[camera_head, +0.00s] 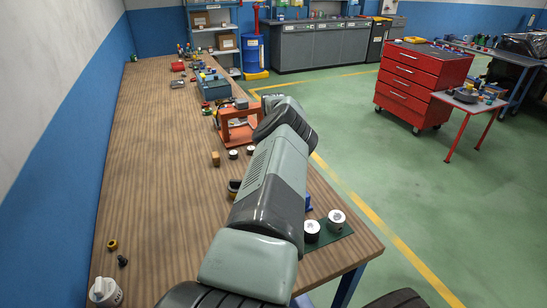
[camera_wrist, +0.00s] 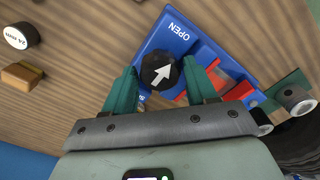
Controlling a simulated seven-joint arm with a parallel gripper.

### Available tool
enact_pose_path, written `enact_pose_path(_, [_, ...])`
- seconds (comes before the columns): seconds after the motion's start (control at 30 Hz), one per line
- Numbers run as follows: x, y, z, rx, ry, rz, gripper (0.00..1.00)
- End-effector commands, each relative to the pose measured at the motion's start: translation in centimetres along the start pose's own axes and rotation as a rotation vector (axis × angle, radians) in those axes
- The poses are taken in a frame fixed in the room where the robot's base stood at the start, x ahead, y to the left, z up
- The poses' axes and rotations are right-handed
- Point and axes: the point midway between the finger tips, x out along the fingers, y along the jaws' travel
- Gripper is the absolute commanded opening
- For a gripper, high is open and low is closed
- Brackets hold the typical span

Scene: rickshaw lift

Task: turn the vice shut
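The blue vice (camera_wrist: 205,52) lies under my gripper in the wrist view, with the word OPEN printed near its top corner. Its round black knob (camera_wrist: 152,82) carries a white arrow pointing up and right, towards OPEN. Red parts of the vice show right of the knob. My gripper (camera_wrist: 160,78) has its two teal fingers apart, one on either side of the knob. Slim gaps seem to separate fingers and knob; contact is not clear. In the head view my arm hides the gripper and most of the vice; a small blue part (camera_head: 308,202) shows beside the arm.
A green mat (camera_head: 342,232) with two white-topped cylinders lies at the bench's right edge, close to my arm. An orange-red stand (camera_head: 238,135) is farther back. A small wooden block (camera_wrist: 21,75) and a white-capped cylinder (camera_wrist: 18,37) lie left in the wrist view. The bench's left side is mostly clear.

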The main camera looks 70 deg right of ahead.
Motion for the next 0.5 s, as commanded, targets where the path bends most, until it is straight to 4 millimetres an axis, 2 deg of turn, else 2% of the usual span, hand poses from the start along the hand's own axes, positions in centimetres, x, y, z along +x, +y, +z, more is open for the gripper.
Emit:
enact_pose_path(0.03, [-0.01, 0.0, 0.0, 0.0, 0.0, 0.0, 0.48])
enact_pose_path(0.23, [-0.03, 0.0, 0.0, 0.0, 0.0, 0.0, 0.18])
enact_pose_path(0.5, [-0.06, 0.01, 0.0, 0.027, 0.0, 0.0, 0.17])
